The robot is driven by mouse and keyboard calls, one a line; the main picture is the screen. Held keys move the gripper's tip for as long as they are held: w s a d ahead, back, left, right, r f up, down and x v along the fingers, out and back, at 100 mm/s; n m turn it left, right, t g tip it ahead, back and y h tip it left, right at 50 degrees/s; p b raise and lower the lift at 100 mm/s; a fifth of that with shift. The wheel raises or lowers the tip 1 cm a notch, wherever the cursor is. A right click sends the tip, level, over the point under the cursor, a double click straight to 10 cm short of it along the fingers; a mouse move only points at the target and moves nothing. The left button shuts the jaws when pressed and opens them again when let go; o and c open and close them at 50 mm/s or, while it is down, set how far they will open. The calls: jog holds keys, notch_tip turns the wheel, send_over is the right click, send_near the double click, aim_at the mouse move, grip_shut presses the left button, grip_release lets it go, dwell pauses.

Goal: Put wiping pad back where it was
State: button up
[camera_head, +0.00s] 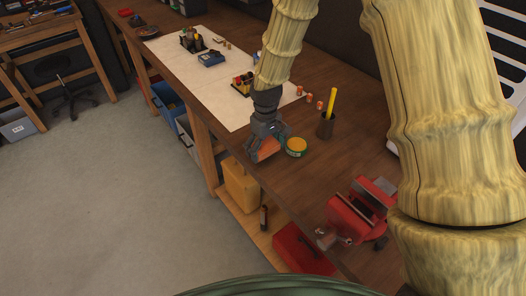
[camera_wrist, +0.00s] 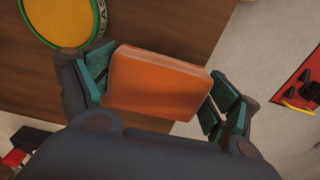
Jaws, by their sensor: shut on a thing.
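The wiping pad (camera_wrist: 160,82) is an orange block held between the two fingers of my gripper (camera_wrist: 162,88) in the wrist view. In the head view the orange pad (camera_head: 267,149) shows below my gripper (camera_head: 266,141), near the front edge of the brown workbench (camera_head: 300,170). My gripper is shut on the pad. In the wrist view part of the pad lies over the bench and part over the floor beyond the edge. I cannot tell whether the pad touches the bench.
A round yellow and green tin (camera_head: 296,146) stands just right of my gripper. A dark cup (camera_head: 325,126) with a yellow stick is behind it. A red vise (camera_head: 358,212) sits at the front right. A white mat (camera_head: 222,75) with small trays lies to the left.

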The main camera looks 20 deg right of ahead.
aim_at(266, 145)
jog(key=shift+f+p, duration=0.5)
jog(key=shift+f, duration=0.8)
jog(key=shift+f, duration=0.15)
jog(key=o, duration=1)
jog(key=shift+o, duration=0.2)
jog(key=shift+r+b, duration=2.2)
jog(key=shift+r, duration=4)
